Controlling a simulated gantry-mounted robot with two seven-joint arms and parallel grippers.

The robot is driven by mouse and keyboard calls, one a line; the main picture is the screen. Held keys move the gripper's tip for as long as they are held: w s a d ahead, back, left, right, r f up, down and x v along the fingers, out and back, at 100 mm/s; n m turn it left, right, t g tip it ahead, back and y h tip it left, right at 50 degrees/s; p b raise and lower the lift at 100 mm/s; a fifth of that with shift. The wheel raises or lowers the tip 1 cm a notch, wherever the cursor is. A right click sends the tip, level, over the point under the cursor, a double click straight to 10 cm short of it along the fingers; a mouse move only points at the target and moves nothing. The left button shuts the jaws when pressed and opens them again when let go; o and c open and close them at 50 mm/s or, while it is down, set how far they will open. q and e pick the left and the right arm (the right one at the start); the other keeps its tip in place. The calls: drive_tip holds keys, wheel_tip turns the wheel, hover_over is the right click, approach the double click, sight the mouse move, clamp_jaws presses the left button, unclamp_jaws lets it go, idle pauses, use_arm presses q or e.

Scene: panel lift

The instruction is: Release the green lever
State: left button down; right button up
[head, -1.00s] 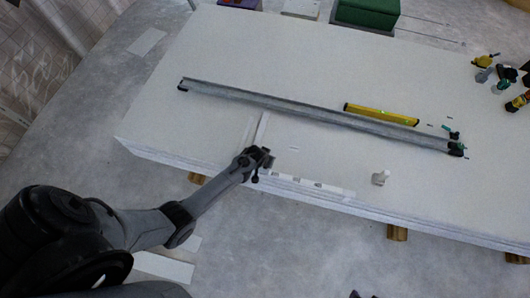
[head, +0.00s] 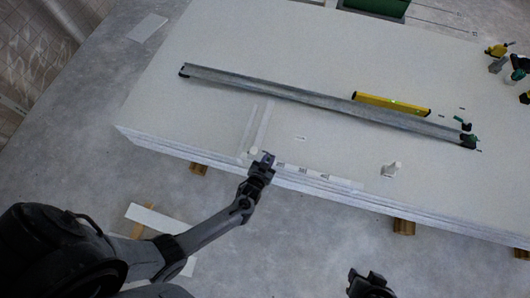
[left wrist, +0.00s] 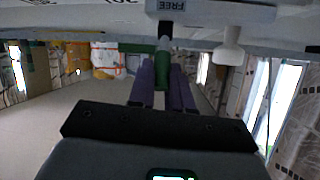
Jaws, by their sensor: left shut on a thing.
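The green lever (left wrist: 163,60) shows in the left wrist view, upright between my purple left fingers (left wrist: 163,84), which are shut on it. A dark post rises from its top toward a pale plate marked FREE (left wrist: 217,12). In the head view my left gripper (head: 265,162) is at the near edge of the stacked white panels (head: 330,170). The lever is hidden there. My right gripper (head: 370,284) is low in the head view, over the floor and away from the panels. Its jaw opening is unclear.
A long grey metal bar (head: 320,104) lies across the panels, with a yellow level (head: 392,104) behind it. A small white upright piece (head: 392,169) stands near the front edge. Tools and bottles (head: 500,63) sit at the far right.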

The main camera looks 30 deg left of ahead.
use_arm(q)
drive_tip(key=shift+s+f, duration=0.1)
drive_tip(key=shift+s, duration=0.05)
idle(0.4)
drive_tip(key=c, duration=1.1)
unclamp_jaws()
drive_tip(key=shift+o, duration=0.2)
drive_tip(key=p+v, duration=0.4)
drive_tip(key=v, duration=0.6)
drive_tip(key=shift+s, duration=0.4)
drive_tip(key=shift+d, duration=0.1)
